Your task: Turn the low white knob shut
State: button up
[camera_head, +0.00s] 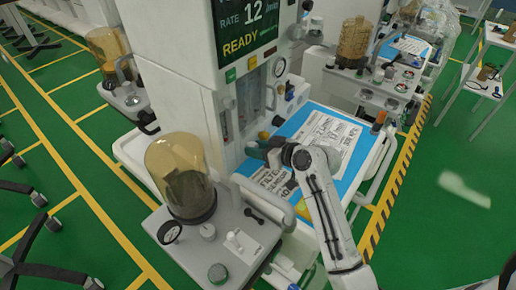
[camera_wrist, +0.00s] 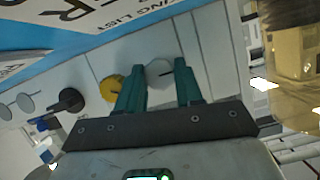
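A round white knob (camera_wrist: 159,72) with a dark mark shows in the wrist view on a pale panel, in the gap between my two teal fingertips. My gripper (camera_wrist: 161,64) is open, and I cannot tell whether either finger touches the knob. In the head view my gripper (camera_head: 256,149) is at the low front panel of the middle cart, above the left end of its work surface. There the white knob is hidden behind my gripper.
A yellow knob (camera_wrist: 111,88) and a black knob (camera_wrist: 71,101) stand left of the white one in the wrist view. The blue-matted work surface (camera_head: 352,175) holds printed sheets. An amber canister (camera_head: 183,176) stands left of my arm.

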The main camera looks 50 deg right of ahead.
jog(key=c, duration=0.5)
jog(key=shift+m, duration=0.3)
jog(key=m+y, duration=0.1)
jog(key=m+y+p, duration=0.1)
jog(key=shift+d+m, duration=0.2)
jog(key=shift+m, duration=0.1)
jog(key=shift+m+t+y, duration=0.3)
jog(key=shift+m+y, duration=0.5)
jog(key=shift+m, duration=0.4)
jog(key=m+y, duration=0.1)
jog(key=m, duration=0.2)
jog(key=shift+d+f+m+t+y, duration=0.2)
jog(key=shift+m+t+y, duration=0.1)
jog(key=shift+t+y, duration=0.1)
jog(key=shift+f+m+t+y, duration=0.1)
jog(key=shift+m+t+y, duration=0.4)
jog(key=shift+m, duration=1)
